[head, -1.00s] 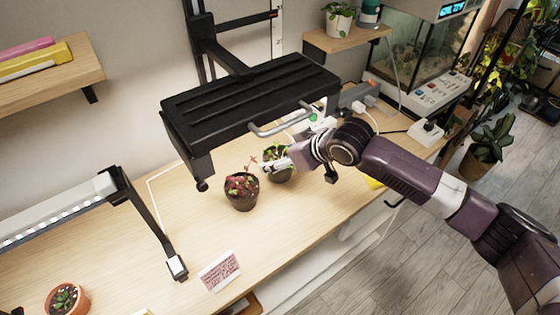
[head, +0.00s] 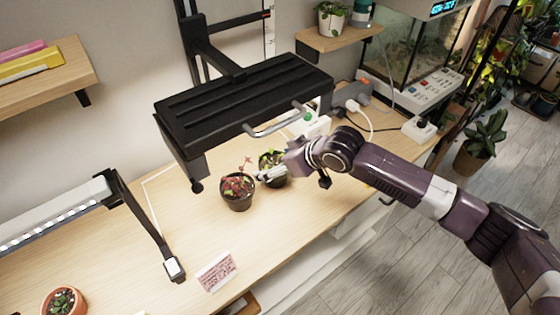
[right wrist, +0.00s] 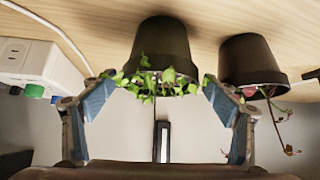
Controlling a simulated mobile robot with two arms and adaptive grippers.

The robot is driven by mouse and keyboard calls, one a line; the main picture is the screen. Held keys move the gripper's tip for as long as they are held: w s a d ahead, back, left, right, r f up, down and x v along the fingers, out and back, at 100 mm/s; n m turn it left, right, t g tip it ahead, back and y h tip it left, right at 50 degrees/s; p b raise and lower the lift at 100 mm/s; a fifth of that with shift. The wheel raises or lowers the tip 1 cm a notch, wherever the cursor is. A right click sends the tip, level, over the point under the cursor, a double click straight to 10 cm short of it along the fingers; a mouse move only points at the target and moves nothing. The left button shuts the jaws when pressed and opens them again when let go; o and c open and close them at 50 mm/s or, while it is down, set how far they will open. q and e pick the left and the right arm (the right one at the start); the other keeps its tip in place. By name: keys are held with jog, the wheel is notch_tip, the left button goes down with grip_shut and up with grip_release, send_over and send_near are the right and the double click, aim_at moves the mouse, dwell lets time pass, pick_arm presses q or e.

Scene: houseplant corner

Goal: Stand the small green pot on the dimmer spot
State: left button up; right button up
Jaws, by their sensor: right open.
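The small dark pot with green leaves (head: 275,180) stands on the wooden bench below the front edge of a black overhead panel (head: 245,100). My right gripper (head: 268,173) is at this pot and partly hides it. In the right wrist view, the same pot (right wrist: 160,45) and its leaves are between the open fingers of my right gripper (right wrist: 160,80), with gaps at the sides. A dark pot with a reddish plant (head: 238,200) stands close beside it. A lit white strip lamp (head: 50,215) is at the left. No spot clearly shows as the dimmer one. My left gripper is out of view.
A terracotta pot (head: 64,301) stands at the lower left. A printed card (head: 217,271) is near the bench's front edge. A white power strip (head: 308,128) and cables lie behind the right gripper. The bench between lamp stand and reddish plant is clear.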

jog(key=v, duration=1.2)
